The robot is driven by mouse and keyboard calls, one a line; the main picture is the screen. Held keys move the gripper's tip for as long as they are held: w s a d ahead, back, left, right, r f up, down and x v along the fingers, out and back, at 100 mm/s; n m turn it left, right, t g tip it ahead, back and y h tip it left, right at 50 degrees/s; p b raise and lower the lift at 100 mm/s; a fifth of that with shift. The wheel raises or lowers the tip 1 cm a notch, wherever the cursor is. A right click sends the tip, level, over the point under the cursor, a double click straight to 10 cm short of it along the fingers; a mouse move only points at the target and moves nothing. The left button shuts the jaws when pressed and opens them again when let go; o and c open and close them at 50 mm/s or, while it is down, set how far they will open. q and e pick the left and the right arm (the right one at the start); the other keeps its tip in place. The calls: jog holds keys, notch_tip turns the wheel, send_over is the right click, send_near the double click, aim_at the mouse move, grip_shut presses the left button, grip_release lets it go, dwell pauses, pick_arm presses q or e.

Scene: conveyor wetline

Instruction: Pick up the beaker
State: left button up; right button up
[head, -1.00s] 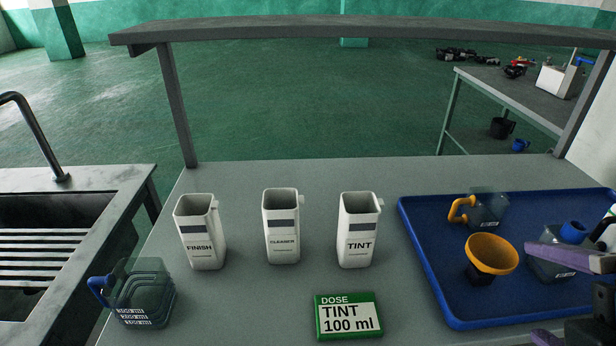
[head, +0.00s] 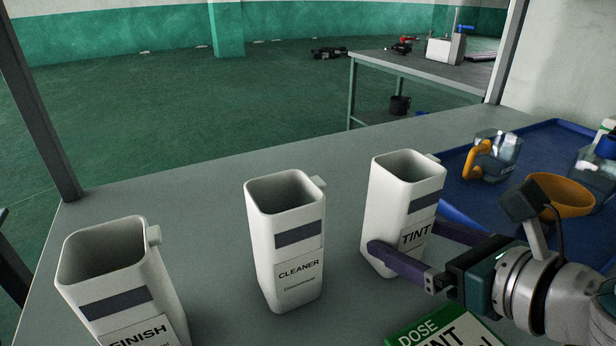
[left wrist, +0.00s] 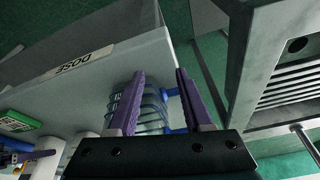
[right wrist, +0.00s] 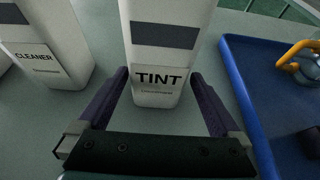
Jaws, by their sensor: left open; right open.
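Clear stacked beakers with blue handles (left wrist: 153,113) show in the left wrist view on the grey table. My left gripper (left wrist: 160,74) is open over them, one purple finger across the beaker walls and the other by the handles; I cannot tell whether it touches. My left gripper is out of the head view. A beaker with an orange handle (head: 497,157) stands in the blue tray (head: 453,217). My right gripper (head: 406,238) is open, its fingers on either side of the lower part of the white TINT container (head: 391,208); the right wrist view shows its label (right wrist: 160,80) between them.
White CLEANER (head: 285,240) and FINISH (head: 117,275) containers stand left of TINT. A green-edged dose card (head: 440,330) lies in front. An orange funnel (head: 563,195) is in the tray. A metal sink (left wrist: 285,75) lies beyond a gap beside the table.

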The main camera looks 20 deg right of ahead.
aim_at(379, 228)
jog(key=b+x, duration=0.1)
jog(key=x, duration=0.5)
jog(key=shift+w+a+f, duration=0.15)
jog(key=shift+w+f, duration=0.05)
jog(key=shift+w, duration=0.05)
grip_shut()
dwell(0.7)
